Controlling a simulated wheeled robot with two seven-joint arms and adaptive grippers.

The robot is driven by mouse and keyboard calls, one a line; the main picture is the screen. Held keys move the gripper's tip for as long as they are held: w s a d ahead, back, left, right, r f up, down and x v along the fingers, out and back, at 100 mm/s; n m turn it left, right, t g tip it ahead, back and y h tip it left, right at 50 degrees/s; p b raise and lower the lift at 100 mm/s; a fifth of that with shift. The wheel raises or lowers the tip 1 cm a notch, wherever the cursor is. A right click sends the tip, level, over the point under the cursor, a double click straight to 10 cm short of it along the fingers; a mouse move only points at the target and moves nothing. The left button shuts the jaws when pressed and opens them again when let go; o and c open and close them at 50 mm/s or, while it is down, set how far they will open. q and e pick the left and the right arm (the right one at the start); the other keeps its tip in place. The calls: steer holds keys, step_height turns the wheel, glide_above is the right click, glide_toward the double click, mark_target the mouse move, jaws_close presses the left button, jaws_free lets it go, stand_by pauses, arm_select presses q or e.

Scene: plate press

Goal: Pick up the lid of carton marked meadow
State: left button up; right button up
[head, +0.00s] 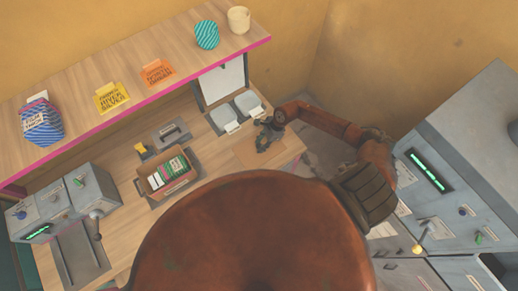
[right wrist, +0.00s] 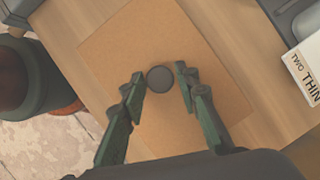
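A flat brown cardboard-like square (right wrist: 150,40) with a dark round knob (right wrist: 160,78) lies on the wooden counter, and it looks like a carton lid. It also shows in the head view (head: 243,153), partly hidden by my right gripper. No "meadow" marking is readable on it. My right gripper (right wrist: 160,74) is open, with one finger on each side of the knob and gaps visible at both sides. In the head view the right gripper (head: 263,143) is over the square. My left gripper is not in view.
An open brown box of cards (head: 148,186) stands left on the counter. Two grey trays (head: 247,101) lie behind the square. Above runs a shelf (head: 130,65) with labels, a striped carton (head: 42,124) and a cream cup (head: 239,19). Grey machines (head: 455,140) stand at right.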

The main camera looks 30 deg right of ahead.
jaws_close()
steer(key=shift+r, duration=0.1)
